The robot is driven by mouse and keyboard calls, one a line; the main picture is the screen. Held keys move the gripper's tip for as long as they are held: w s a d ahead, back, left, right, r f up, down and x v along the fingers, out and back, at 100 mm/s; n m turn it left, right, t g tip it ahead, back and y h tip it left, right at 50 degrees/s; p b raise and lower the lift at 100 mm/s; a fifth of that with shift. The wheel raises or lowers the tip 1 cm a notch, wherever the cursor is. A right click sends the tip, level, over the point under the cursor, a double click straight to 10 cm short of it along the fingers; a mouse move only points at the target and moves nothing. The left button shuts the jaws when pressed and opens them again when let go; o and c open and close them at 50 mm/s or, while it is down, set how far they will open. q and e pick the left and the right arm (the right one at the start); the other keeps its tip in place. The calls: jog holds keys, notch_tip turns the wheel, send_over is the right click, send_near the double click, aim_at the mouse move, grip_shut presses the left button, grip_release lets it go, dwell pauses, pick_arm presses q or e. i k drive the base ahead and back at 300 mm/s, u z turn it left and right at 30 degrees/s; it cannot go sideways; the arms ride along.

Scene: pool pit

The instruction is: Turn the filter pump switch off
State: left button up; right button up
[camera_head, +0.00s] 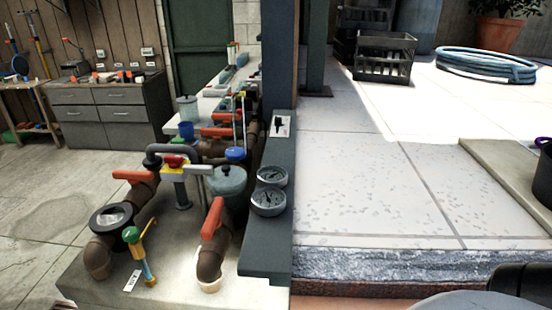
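A white plate with a small black lever-like part (280,126) lies on the dark ledge (268,225) in the middle of the view; it looks like a switch, but I cannot read a label or tell its position. Below the ledge on the left, brown pipes (212,258) with orange handles (212,217) and a grey lidded canister (228,183) stand on a concrete block. Neither of my grippers is in view.
Two round gauges (268,201) sit on the ledge nearer to me than the plate. A dark post (280,55) rises behind it. Open paving (345,190) with a raised edge lies right; a black container (544,180) is at the right edge.

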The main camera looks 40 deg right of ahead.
aim_at(174, 161)
jog(key=u, duration=1.3)
jog(key=i, duration=3.9)
jog(key=z, duration=3.9)
jog(key=i, duration=1.75)
jog(key=u, duration=0.05)
